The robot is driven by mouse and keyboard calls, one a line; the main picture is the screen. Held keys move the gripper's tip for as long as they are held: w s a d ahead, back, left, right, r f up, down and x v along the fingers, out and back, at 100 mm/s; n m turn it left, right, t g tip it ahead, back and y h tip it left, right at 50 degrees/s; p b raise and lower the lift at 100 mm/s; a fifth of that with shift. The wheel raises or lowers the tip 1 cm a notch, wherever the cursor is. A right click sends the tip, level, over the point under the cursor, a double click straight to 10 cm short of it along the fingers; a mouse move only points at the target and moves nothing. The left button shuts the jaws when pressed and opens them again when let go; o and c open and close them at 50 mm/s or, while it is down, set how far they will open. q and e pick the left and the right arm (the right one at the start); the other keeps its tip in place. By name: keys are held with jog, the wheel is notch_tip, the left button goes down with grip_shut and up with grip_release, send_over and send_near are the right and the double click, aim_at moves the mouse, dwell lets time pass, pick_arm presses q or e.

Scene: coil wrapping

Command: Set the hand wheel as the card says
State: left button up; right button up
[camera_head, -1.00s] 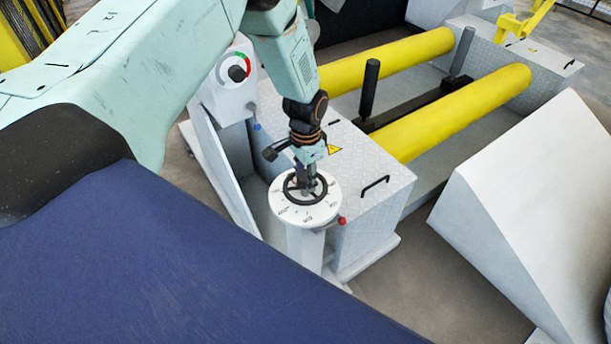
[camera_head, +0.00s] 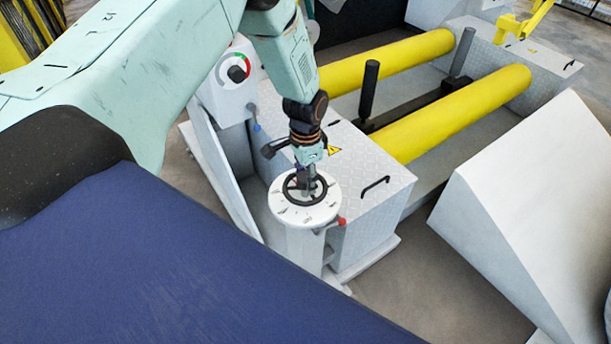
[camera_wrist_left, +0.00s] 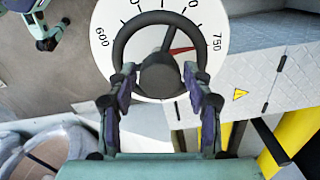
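The black hand wheel (camera_head: 290,194) sits on a round white dial (camera_head: 293,213) atop a pale post. In the left wrist view the wheel (camera_wrist_left: 160,76) shows from above, with its dark hub and spokes. The dial there (camera_wrist_left: 108,20) reads 600 at left and 750 at right. A red pointer (camera_wrist_left: 181,50) points right, near 750. My left gripper (camera_head: 309,187) is over the wheel. In the wrist view its fingers (camera_wrist_left: 160,82) are apart, one on each side of the hub, overlapping the near rim; contact is unclear.
A red knob (camera_head: 341,222) sticks out beside the dial post. A grey plated box (camera_head: 355,165) with a black handle stands just behind. A gauge panel (camera_head: 237,73) is at back left. Yellow rollers (camera_head: 455,115) lie beyond; a white sloped block (camera_head: 540,220) is at right.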

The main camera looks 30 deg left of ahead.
aim_at(305, 177)
pick_arm(q)
jog(key=shift+o, duration=0.8)
jog(key=shift+r, duration=0.1)
notch_tip(305, 177, up, 12)
dwell(0.3)
